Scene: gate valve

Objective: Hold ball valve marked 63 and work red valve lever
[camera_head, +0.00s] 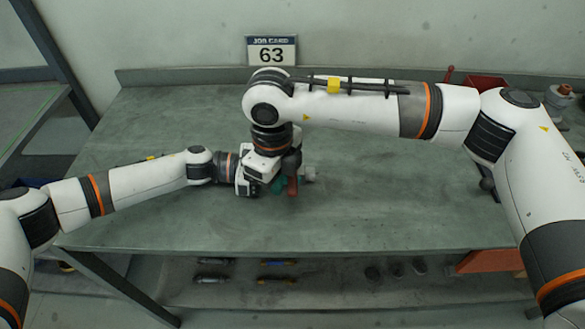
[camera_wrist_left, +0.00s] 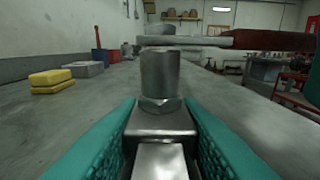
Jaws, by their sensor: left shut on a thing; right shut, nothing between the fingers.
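The ball valve (camera_wrist_left: 160,80) is grey metal. In the left wrist view it stands upright between the teal fingers of my left gripper (camera_wrist_left: 160,118), which is shut on it. In the head view only a pale end of the valve (camera_head: 308,173) shows, because the arms cover the rest. The red lever (camera_wrist_left: 268,40) extends right from the valve top; it also shows in the head view (camera_head: 293,186). My right gripper (camera_head: 279,187) comes down from above beside the lever, shut and empty. I cannot tell if it touches the lever. No marking is readable on the valve.
A red bin (camera_head: 485,83) is at the back right. Yellow blocks (camera_wrist_left: 50,80) and a grey box (camera_wrist_left: 83,69) show in the left wrist view. The bench's front is clear.

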